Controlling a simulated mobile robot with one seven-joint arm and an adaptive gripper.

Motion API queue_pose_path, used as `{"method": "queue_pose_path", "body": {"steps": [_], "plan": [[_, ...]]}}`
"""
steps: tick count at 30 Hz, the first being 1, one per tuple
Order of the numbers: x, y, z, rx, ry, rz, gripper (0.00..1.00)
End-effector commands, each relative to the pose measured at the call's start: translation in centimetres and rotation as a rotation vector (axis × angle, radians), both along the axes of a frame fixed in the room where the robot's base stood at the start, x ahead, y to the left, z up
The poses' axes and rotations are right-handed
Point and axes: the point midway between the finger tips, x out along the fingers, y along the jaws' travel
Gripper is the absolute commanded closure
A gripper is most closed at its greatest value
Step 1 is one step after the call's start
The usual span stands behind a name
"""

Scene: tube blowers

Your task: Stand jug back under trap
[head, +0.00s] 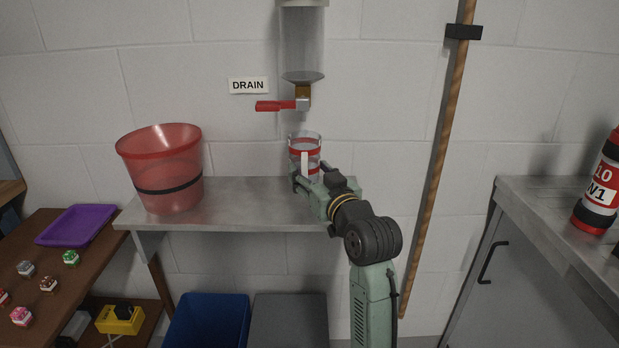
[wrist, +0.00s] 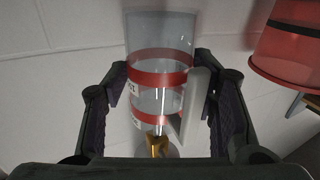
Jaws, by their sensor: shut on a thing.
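The jug (head: 304,143) is clear with red bands and a pale handle; it stands upright below the trap (head: 303,45). The trap is a clear wall cylinder with a brass outlet (head: 303,91) and a red lever (head: 274,105) pointing left. My gripper (head: 309,178) is shut on the jug. In the wrist view the jug (wrist: 160,55) is between the two fingers, with its handle near the right finger. The jug's foot is partly hidden by my gripper, so I cannot tell whether it touches the metal shelf (head: 240,205).
A red bucket (head: 165,170) with a black band stands on the shelf's left end. A wooden pole (head: 440,150) leans on the wall to the right. A blue bin (head: 208,320) and a grey bin (head: 290,320) are below the shelf. A DRAIN sign (head: 248,85) is on the wall.

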Motion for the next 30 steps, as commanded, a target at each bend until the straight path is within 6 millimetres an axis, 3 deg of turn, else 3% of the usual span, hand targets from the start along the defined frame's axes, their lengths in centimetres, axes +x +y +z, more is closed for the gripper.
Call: {"method": "queue_pose_path", "body": {"steps": [6, 14, 26, 27, 30], "plan": [[1.7, 0.3, -0.4, 0.000, 0.000, -0.001, 0.89], [1.7, 0.3, -3.4, 0.001, 0.000, -0.002, 0.89], [1.6, 0.3, -4.1, 0.000, -0.002, -0.002, 0.89], [1.6, 0.3, -4.2, -0.001, -0.001, -0.002, 0.47], [1.6, 0.3, -4.0, -0.001, -0.001, -0.002, 0.41]]}}
